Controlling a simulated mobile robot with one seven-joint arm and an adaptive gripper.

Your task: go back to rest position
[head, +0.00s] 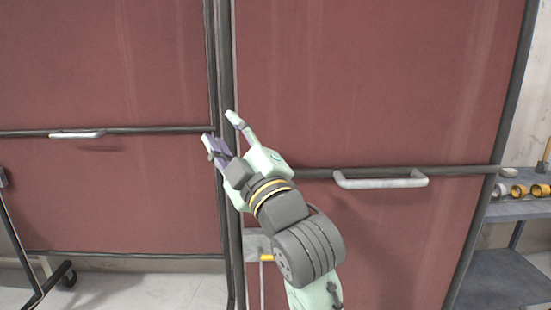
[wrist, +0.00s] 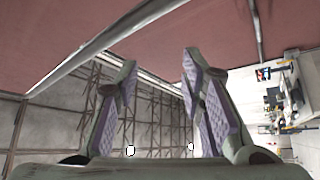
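My gripper (head: 220,130) is raised in front of the red panels in the head view, close to the dark upright between them. Its two fingers are spread apart with nothing between them. The wrist view also shows the open gripper (wrist: 159,62), with purple pads facing each other across an empty gap. My arm reaches up from the bottom centre of the head view and hides part of the right panel. I cannot tell the exact distance from the fingertips to the panels.
A left red panel (head: 110,70) and a right red panel (head: 380,80) fill the head view. The right panel has a light handle (head: 380,180) beside my arm; the left has another handle (head: 78,135). A shelf (head: 520,208) with yellow ringed parts stands at right. Floor shows lower left.

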